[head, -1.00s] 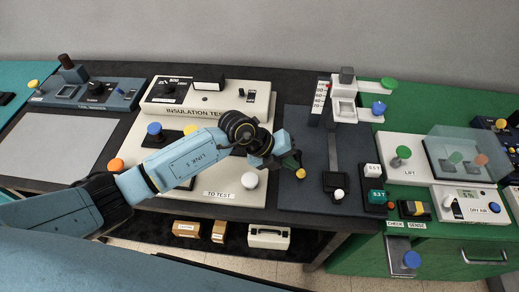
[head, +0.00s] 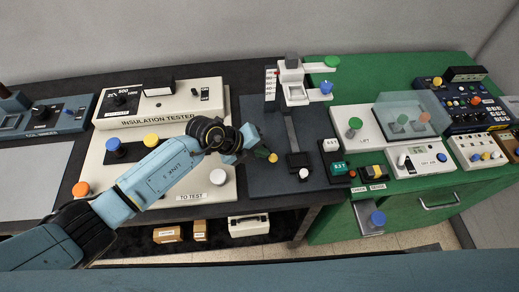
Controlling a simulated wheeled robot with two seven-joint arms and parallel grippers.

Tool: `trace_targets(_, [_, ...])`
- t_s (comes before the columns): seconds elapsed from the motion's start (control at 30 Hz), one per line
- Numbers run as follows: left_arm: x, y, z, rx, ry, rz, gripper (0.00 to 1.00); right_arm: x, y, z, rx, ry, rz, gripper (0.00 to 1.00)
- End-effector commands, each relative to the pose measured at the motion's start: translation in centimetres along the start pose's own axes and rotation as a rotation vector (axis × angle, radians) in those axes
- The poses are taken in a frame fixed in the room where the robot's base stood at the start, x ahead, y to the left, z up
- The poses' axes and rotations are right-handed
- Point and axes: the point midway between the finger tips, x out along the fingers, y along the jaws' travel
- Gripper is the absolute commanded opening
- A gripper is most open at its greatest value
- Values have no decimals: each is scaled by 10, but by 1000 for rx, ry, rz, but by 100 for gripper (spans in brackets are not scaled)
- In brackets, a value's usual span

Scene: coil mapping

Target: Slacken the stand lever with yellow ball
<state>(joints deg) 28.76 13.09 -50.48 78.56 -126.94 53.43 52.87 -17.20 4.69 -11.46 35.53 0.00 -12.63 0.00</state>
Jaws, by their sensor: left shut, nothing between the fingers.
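The measuring stand (head: 291,130) has a dark upright column, a white head with a scale, and a dark blue base plate (head: 258,182). A small yellow ball (head: 272,158) shows at the left of the column, low over the plate. The lever under it is mostly hidden by my gripper. My left gripper (head: 259,149) is shut and empty, reaching in from the left over the plate. Its tips are right beside the yellow ball; I cannot tell whether they touch it. My right gripper is out of view.
The insulation tester (head: 165,103) stands left, with another yellow knob (head: 150,140) on its panel. A white ball (head: 303,174) sits on a black block right of the lever. The green bench (head: 350,80) with a clear cover (head: 408,115) lies to the right.

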Motion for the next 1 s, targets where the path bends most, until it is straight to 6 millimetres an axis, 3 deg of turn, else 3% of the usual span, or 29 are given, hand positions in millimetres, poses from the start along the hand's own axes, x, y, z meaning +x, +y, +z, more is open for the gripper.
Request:
trace_targets(0.03, [5, 0, -13, 1, 29, 3, 0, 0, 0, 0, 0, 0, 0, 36])
trace_targets(0.37, [-3, 4, -12, 3, 28, 4, 0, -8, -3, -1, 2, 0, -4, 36])
trace_targets(0.57, [-32, 20, -5, 4, 17, 3, 0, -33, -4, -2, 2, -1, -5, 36])
trace_targets(1.0, [-110, 20, -10, 9, 11, -1, 0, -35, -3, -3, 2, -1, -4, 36])
